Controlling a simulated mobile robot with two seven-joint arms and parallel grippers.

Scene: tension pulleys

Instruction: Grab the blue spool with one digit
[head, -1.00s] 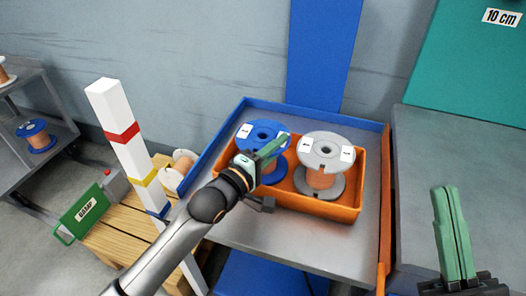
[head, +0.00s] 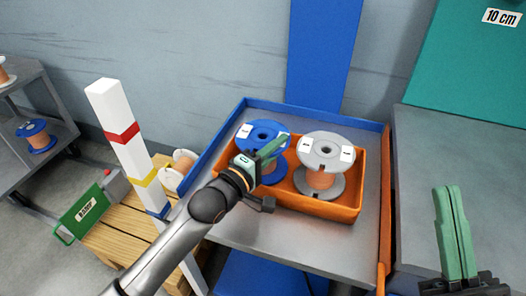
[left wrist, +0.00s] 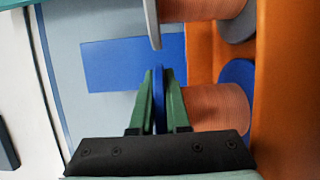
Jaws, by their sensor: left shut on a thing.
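The blue spool (head: 262,130) with copper winding stands upright in the orange bin (head: 335,208), with small white labels on its top flange; I cannot read them clearly. My left gripper (head: 272,147) is at the near right edge of that flange. In the left wrist view its green fingers (left wrist: 159,80) are shut on the blue flange, which sits edge-on between them, beside the copper winding (left wrist: 218,107). My right gripper (head: 450,192) is at the lower right, its green fingers together and empty, away from the spools.
A grey spool (head: 327,143) with labels stands right beside the blue one in the bin. The bin sits on a grey tray table (head: 285,240) with a blue rim. A striped white post (head: 112,105) and a wooden pallet (head: 110,238) are on the left.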

